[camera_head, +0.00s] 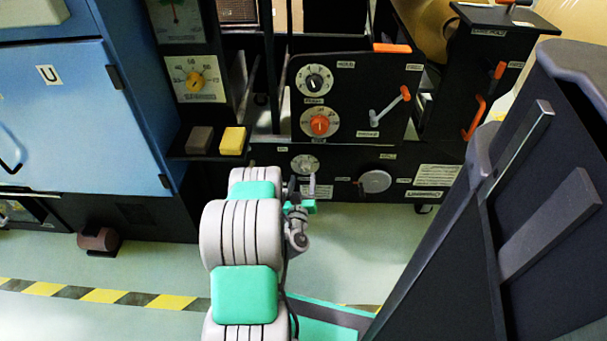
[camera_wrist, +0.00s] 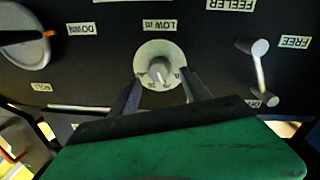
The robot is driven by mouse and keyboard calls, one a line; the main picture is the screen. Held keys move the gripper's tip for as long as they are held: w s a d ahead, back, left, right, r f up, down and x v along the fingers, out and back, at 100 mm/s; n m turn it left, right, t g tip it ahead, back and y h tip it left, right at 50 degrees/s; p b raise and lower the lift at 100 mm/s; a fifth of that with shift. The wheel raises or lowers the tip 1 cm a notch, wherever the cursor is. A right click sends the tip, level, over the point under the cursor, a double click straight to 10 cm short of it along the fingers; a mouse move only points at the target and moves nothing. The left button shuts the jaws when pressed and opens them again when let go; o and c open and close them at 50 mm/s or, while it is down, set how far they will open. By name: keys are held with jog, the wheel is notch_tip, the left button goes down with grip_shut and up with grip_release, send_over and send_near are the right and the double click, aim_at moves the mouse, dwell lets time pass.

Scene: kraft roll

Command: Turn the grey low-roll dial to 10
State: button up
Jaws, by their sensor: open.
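The grey low-roll dial (camera_wrist: 158,66) sits on a pale round scale on the black panel, with a LOW label beside it in the wrist view. My gripper (camera_wrist: 159,80) is open, with one dark fingertip on each side of the dial's lower part in that view. I cannot tell whether the fingers touch it. The dial has a small light pointer mark; the scale figures are too blurred to read surely. In the head view the dial (camera_head: 304,163) shows low on the panel, just beyond my arm's end.
A lever (camera_wrist: 258,65) stands out right of the dial in the wrist view, and a large grey knob (camera_wrist: 22,24) is at upper left. In the head view an orange dial (camera_head: 319,124) and a black dial (camera_head: 314,79) are above. A crank handle (camera_head: 391,106) is at right.

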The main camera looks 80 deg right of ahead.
aim_at(304, 171)
jog(key=shift+w+d, duration=0.2)
jog(key=shift+d, duration=1.7)
grip_shut()
